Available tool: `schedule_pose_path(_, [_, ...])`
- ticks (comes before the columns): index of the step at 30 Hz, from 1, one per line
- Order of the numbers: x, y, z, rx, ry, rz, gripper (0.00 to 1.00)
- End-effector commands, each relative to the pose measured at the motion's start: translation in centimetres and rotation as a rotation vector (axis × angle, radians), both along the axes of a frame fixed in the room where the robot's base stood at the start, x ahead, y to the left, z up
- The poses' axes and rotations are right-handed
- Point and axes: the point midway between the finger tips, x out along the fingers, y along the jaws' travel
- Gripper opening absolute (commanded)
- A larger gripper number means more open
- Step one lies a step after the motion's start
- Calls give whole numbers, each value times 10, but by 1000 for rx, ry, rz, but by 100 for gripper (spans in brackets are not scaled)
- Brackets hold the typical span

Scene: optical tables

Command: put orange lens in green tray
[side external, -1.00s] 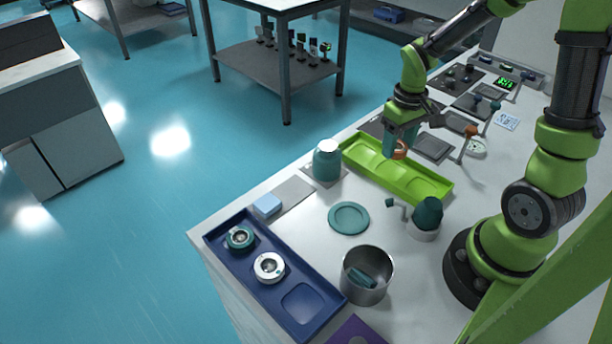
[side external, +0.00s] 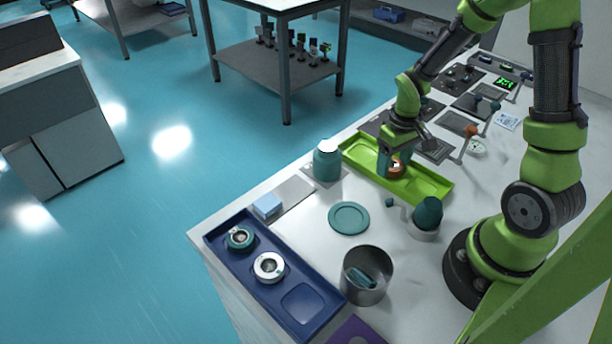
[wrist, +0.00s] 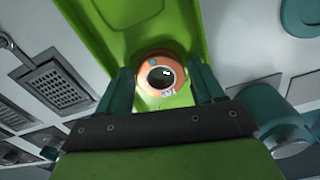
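The orange lens (side external: 397,169), a short ring with dark glass, is between the fingers of my gripper (side external: 391,166). The wrist view shows the lens (wrist: 160,74) between the two teal fingertips (wrist: 160,78), which look closed on its sides. The lens is low over the middle of the green tray (side external: 432,187); I cannot tell whether it touches the tray floor. The tray (wrist: 185,22) also shows below the lens in the wrist view. My gripper hides part of the tray's middle in the side view.
A blue tray (side external: 290,327) at the front left holds a teal lens (side external: 239,238) and a white lens (side external: 269,267). A teal jar (side external: 327,162), a teal plate (side external: 348,218), a metal cup (side external: 366,290) and a dark green knobbed item (side external: 428,213) stand near the green tray.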

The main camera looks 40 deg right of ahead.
Motion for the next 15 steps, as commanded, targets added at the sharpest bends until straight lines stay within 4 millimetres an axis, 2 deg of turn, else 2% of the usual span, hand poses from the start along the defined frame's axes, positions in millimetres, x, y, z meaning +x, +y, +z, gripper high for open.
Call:
schedule_pose_path(8, [0, 0, 4, 0, -1, 0, 67])
schedule_pose_path(11, [1, 0, 15, -1, -4, 0, 67])
schedule_pose_path(15, [1, 0, 43, -2, -7, 1, 67])
